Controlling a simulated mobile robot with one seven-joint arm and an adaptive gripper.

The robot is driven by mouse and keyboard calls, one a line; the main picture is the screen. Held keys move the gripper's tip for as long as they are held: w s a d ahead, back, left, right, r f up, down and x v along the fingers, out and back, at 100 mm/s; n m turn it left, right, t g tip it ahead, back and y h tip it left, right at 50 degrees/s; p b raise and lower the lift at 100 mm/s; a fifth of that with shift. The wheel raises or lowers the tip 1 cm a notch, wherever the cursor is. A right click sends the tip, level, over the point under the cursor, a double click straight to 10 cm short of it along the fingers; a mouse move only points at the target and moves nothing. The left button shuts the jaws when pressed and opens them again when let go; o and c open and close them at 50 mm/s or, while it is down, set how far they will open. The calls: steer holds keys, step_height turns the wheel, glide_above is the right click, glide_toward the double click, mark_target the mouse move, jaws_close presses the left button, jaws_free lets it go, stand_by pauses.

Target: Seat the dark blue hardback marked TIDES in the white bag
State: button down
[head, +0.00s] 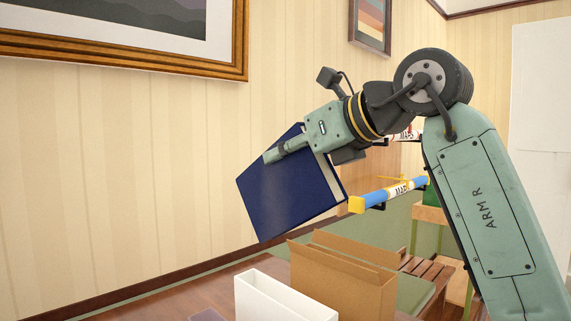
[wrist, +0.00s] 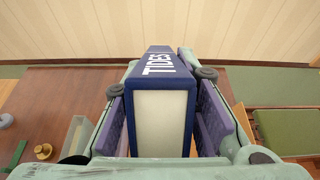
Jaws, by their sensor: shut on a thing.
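The dark blue hardback (head: 288,190) hangs tilted in the air in the head view, its cover facing the camera. Its spine marked TIDES (wrist: 165,64) and pale page edges show in the wrist view. My gripper (head: 287,150) is shut on the book, with its purple pads pressed on both covers in the wrist view. The white bag (head: 275,298) stands open at the top at the bottom of the head view, below the book and apart from it. Its lower part is cut off by the frame.
A brown open-topped bag or box (head: 340,278) stands right beside the white one. A slatted wooden surface (head: 428,270) lies to the right. A framed picture (head: 125,40) hangs on the wall.

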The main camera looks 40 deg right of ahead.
mark_target(291, 229)
steer(key=f, duration=0.1)
steer(key=d+f+t+p, duration=0.1)
steer(key=f+t, duration=0.1)
steer(key=shift+d+f+p, duration=0.2)
steer(key=shift+d+p, duration=0.1)
steer(key=shift+p, duration=0.05)
steer(key=shift+f+t+y, duration=0.3)
steer(key=shift+f+t, duration=0.05)
steer(key=shift+t, duration=0.15)
steer(key=shift+s+a+f+t+p, duration=0.15)
steer(key=shift+s+f+t+p, duration=0.25)
steer(key=shift+f+t+p, duration=0.25)
steer(key=shift+s+a+f+t+p, duration=0.2)
steer(key=shift+s+a+f+t, duration=0.1)
steer(key=shift+s+a+t, duration=0.25)
steer(key=shift+s+a+f+t+p, duration=0.2)
steer(key=shift+s+f+t, duration=0.15)
steer(key=shift+t, duration=0.35)
step_height(291, 229, down, 6)
steer(key=b, duration=0.5)
steer(key=shift+r, duration=0.1)
steer(key=shift+b, duration=0.7)
step_height(291, 229, down, 8)
steer(key=b, duration=0.6)
steer(key=shift+r+b, duration=0.15)
steer(key=shift+b, duration=0.2)
stand_by(2.0)
